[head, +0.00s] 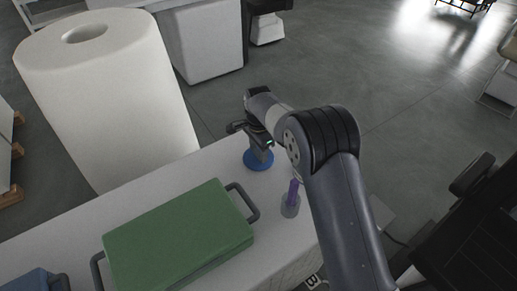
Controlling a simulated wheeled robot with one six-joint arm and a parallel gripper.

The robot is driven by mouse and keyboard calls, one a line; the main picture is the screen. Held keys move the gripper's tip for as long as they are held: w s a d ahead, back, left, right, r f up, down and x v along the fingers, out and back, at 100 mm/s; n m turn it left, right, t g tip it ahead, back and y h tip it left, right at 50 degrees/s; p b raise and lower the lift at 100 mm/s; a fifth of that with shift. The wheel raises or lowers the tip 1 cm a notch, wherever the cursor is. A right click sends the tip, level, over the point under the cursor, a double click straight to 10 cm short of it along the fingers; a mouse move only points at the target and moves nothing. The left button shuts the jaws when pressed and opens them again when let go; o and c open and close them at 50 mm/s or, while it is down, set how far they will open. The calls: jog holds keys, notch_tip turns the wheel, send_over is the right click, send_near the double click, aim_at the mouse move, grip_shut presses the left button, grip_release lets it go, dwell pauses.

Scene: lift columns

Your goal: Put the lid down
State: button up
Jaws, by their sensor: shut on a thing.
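The blue lid (258,160) is a round disc at the far right end of the white table, with its top partly hidden by my gripper. My gripper (257,146) reaches down from above and is shut on the lid, at its upper middle part. The lid appears at or just above the table surface; I cannot tell whether it touches it.
A green case (180,240) with dark handles lies on the white table (165,192). A small grey cup (290,206) with a purple object (293,189) stands right of it. A large white roll (110,100) stands behind. A blue item (35,281) lies at lower left.

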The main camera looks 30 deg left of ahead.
aim_at(258, 152)
jog(key=shift+f, duration=0.2)
jog(key=shift+f, duration=0.15)
jog(key=o, duration=1)
jog(key=shift+c, duration=0.2)
notch_tip(258, 152, up, 12)
jog(key=b, duration=0.1)
jog(key=shift+b, duration=0.35)
